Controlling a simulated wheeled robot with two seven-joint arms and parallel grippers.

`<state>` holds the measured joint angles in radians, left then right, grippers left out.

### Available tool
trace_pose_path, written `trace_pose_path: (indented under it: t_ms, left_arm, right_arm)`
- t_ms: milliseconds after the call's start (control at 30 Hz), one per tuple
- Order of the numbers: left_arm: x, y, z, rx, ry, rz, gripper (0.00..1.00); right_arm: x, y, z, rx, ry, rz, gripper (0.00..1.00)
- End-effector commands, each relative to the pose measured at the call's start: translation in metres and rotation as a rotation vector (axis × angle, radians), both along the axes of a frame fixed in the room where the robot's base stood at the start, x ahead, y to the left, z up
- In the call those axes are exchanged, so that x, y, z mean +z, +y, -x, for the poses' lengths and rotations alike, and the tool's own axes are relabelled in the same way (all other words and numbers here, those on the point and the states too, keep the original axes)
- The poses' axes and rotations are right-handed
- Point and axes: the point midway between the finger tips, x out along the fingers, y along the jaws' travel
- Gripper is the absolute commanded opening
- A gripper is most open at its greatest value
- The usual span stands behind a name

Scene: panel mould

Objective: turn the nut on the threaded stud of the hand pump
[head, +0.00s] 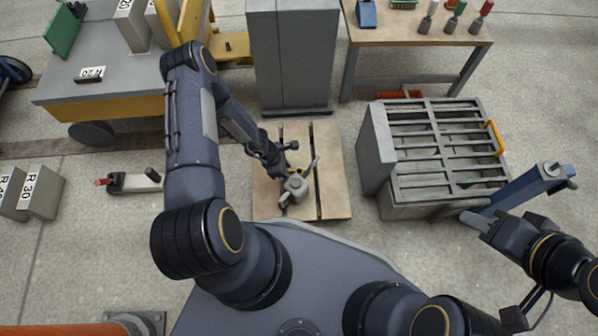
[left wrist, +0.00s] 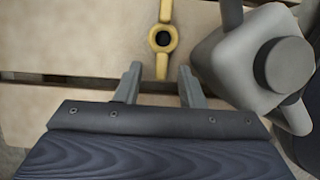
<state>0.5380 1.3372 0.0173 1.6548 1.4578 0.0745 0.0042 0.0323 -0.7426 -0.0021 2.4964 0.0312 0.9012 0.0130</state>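The hand pump (head: 296,187) stands on a wooden pallet (head: 335,190) in front of my base. Its grey body and round cap (left wrist: 285,65) fill the right of the left wrist view. The yellow nut (left wrist: 163,62) has two opposite wings and a ring around a dark round centre, probably the stud end. Its wings run nearly up and down in that view. My left gripper (left wrist: 159,84) is open, its fingers apart on either side of the nut's lower wing, with no clear contact. In the head view the left gripper (head: 286,158) is beside the pump. My right gripper (head: 474,219) is far right, its fingers unclear.
A slatted grey crate (head: 376,150) stands right of the pallet, with a blue post (head: 525,188) beside my right gripper. A grey cabinet (head: 292,55) and a workbench (head: 420,32) stand behind. A yellow-and-grey cart (head: 110,75) is at left.

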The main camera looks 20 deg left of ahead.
Motion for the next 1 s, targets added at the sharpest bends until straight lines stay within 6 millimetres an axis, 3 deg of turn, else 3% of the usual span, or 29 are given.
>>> trace_pose_path:
  t_ms: [33,267,667,833,1000]
  left_arm:
    - [0.000,0.000,0.000,0.000,0.000,0.000,0.28]
    - [0.000,0.000,0.000,0.000,0.000,0.000,0.00]
    - [0.004,0.000,0.000,-0.001,0.000,0.000,0.00]
    - [0.022,0.000,-0.001,-0.002,-0.002,-0.001,0.00]
    - [0.054,0.000,-0.001,-0.003,-0.002,-0.001,0.00]
  right_arm:
    - [0.000,0.000,0.000,0.000,0.000,0.000,0.36]
    - [0.000,0.000,0.000,0.000,0.000,0.000,0.36]
    - [0.002,0.000,0.000,0.000,0.000,0.000,0.36]
    - [0.011,0.000,0.000,0.000,0.000,0.000,0.36]
    - [0.027,0.000,0.000,0.000,0.000,0.000,0.36]
